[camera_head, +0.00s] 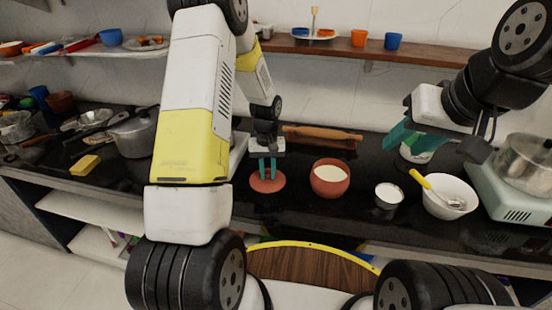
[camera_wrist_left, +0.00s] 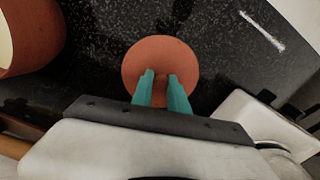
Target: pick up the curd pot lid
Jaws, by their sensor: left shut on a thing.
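The curd pot lid (camera_head: 267,184) is a round terracotta disc at the counter's middle, left of the pot. It also shows in the left wrist view (camera_wrist_left: 160,52). My left gripper (camera_head: 267,170) points down over the lid, its teal fingers shut on the lid's small knob, mostly hidden between them. I cannot tell whether the lid touches the counter. The curd pot (camera_head: 330,188) is terracotta, uncovered, with white curd inside. My right gripper (camera_head: 415,140) is at the right with its teal fingers apart, in front of a pale container (camera_head: 416,155).
Right of the pot stand a small metal cup (camera_head: 388,198) and a white bowl (camera_head: 450,208) with a yellow-handled utensil. A rolling pin (camera_head: 322,133) lies behind. A steel cooker (camera_head: 132,136) and yellow sponge (camera_head: 84,165) are at left. The counter's front edge is close.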

